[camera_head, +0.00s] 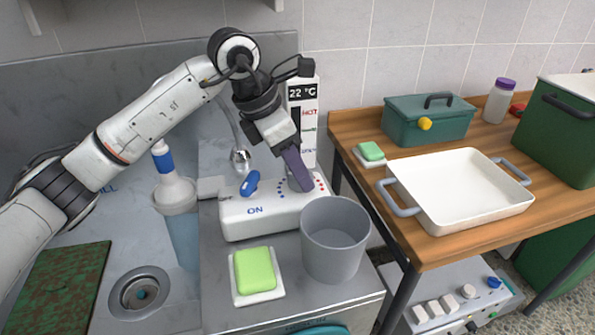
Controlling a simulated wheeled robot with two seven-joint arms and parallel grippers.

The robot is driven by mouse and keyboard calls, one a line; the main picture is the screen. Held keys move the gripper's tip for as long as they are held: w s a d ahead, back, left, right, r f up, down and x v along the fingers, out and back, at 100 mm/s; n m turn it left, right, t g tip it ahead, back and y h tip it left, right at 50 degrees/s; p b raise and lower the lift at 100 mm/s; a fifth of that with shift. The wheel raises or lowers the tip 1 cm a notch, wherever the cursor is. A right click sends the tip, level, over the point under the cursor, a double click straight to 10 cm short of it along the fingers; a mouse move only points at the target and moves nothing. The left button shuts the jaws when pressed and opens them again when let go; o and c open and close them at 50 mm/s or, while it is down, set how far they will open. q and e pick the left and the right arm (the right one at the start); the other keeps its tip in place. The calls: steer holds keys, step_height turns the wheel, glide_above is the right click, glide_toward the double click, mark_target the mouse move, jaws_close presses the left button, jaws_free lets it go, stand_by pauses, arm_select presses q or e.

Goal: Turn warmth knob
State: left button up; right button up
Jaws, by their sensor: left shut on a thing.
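A white control box (237,224) stands on the metal counter. It has a blue lever knob (250,183) with the word ON, and blue and red dots around a second spot at its right. My left gripper (299,182) points down onto that spot, its dark fingers shut on the warmth knob, which they hide. A display panel (302,93) behind reads 22 °C, with HOT below it. My right gripper is not in view.
A grey cup (334,262) stands close in front of the box. A green sponge (256,270) lies on a white dish at the front. A wooden table (462,243) at right holds a white pan (459,192).

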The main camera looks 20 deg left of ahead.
arm_select(q)
steer(key=m, duration=0.2)
steer(key=m+g, duration=0.1)
steer(key=m+g+h, duration=0.1)
steer(key=m, duration=0.1)
steer(key=shift+w+a+r+m+p, duration=0.1)
steer(key=shift+w+r+m+p, duration=0.05)
steer(key=shift+w+m+p, duration=0.15)
steer(key=shift+m+g+p, duration=0.4)
steer(key=shift+m+g, duration=0.5)
steer(key=shift+m, duration=1.3)
steer(key=o, duration=1.1)
steer(key=shift+c, duration=0.2)
steer(key=v, duration=1)
steer(key=shift+a, duration=0.1)
